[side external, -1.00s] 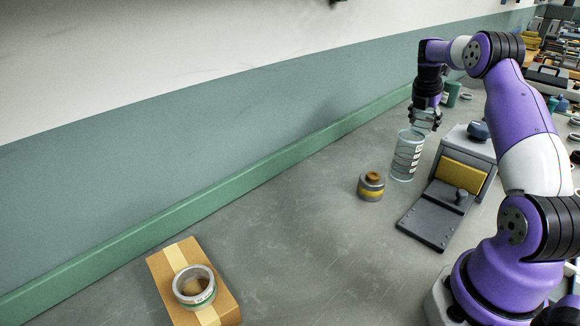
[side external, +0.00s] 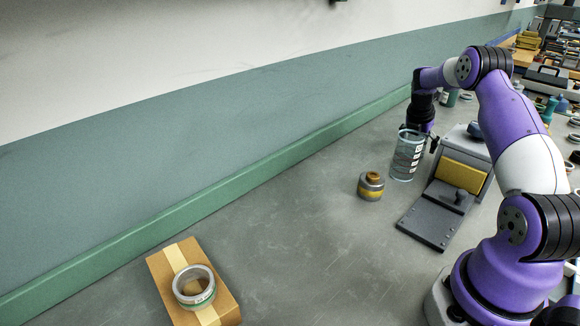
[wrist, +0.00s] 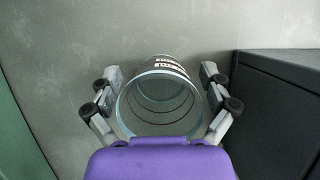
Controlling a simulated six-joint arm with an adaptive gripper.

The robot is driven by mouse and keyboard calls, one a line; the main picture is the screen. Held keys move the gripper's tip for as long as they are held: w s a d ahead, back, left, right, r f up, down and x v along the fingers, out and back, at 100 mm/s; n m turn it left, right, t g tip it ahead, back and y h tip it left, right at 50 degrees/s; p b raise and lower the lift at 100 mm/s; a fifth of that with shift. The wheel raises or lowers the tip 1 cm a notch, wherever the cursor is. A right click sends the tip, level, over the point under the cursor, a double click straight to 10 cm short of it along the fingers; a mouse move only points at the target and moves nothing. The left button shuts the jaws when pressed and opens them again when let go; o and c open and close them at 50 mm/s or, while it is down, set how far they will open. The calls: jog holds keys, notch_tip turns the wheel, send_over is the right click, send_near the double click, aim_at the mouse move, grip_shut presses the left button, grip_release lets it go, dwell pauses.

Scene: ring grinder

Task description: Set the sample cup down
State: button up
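A clear, open-topped sample cup (wrist: 160,130) sits between the fingers of my gripper in the wrist view, its mouth facing the camera. The fingers of my gripper (wrist: 160,90) flank the cup on both sides; whether they press on it is unclear. Whether the cup's base touches the bench cannot be seen.
The grinder (side external: 461,172), grey with a yellow panel, stands close right of my gripper. The green wall edging (side external: 250,188) runs along the left; the mid-bench is clear.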

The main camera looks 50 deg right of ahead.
jog(key=shift+r, duration=0.1)
jog(key=v, duration=1.3)
jog(key=w+a+r+m+t, duration=0.1)
jog(key=a+r+m+t, duration=0.15)
jog(key=a, duration=0.55)
jog(key=w+a+r+m+t, duration=0.1)
jog(key=a+r+m, duration=0.3)
jog(key=a, duration=0.3)
jog(key=s+a+m+y, duration=0.1)
jog(key=s+a+m, duration=0.2)
jog(key=a, duration=0.3)
jog(key=s+a+f+m+t+y, duration=0.1)
jog(key=s+a+m+y, duration=0.1)
jog(key=a, duration=0.5)
jog(key=s+a+f+m+t+y, duration=0.1)
jog(key=s+a+m, duration=0.3)
jog(key=a+m, duration=0.2)
jog(key=shift+s+a+y, duration=0.3)
jog(key=shift+s+a, duration=0.1)
jog(key=shift+a, duration=0.05)
